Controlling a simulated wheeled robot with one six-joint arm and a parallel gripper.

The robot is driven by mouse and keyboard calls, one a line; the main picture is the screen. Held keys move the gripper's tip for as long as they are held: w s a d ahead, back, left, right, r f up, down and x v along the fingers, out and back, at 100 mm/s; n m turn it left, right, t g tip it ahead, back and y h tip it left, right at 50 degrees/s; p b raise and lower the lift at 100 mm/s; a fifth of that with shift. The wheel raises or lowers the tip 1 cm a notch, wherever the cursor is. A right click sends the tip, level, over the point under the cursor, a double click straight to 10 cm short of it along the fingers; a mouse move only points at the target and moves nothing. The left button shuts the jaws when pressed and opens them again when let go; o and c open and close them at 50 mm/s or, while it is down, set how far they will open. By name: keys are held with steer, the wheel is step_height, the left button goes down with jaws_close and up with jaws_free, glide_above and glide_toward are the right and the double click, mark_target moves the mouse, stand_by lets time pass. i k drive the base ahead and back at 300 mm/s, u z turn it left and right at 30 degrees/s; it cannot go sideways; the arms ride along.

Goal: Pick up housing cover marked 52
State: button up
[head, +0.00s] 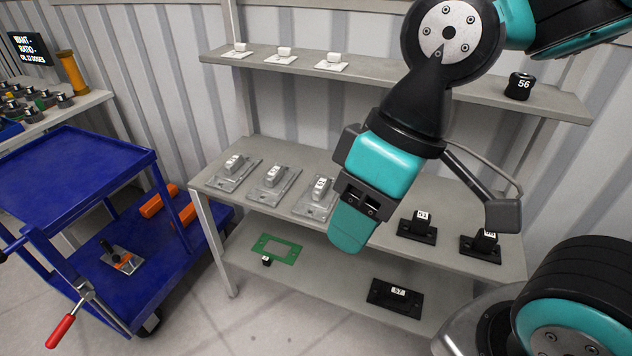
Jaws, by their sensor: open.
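Three grey housing covers with white labels stand in a row on the middle shelf: a left one (229,181), a middle one (268,190) and a right one (311,207). Their labels are too small to read surely, so I cannot tell which is marked 52. Two black parts, one (417,232) with a label like 51 and another (481,248), stand on the same shelf further right. My gripper (430,200) is open and empty, in front of and above this shelf. It hides the shelf between the grey covers and the black parts.
The upper shelf (400,78) holds three small white pieces and a black part marked 56 (519,88). The low shelf (335,278) holds a green plate (271,248) and a black part marked 57 (395,298). A blue cart (75,175) stands at the left.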

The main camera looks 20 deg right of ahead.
mark_target(275, 183)
steer(key=z, duration=0.35)
steer(key=k, duration=0.3)
steer(key=u, duration=1.6)
steer(key=i, duration=1.35)
steer(key=z, duration=0.95)
steer(key=i, duration=0.65)
steer(key=z, duration=0.65)
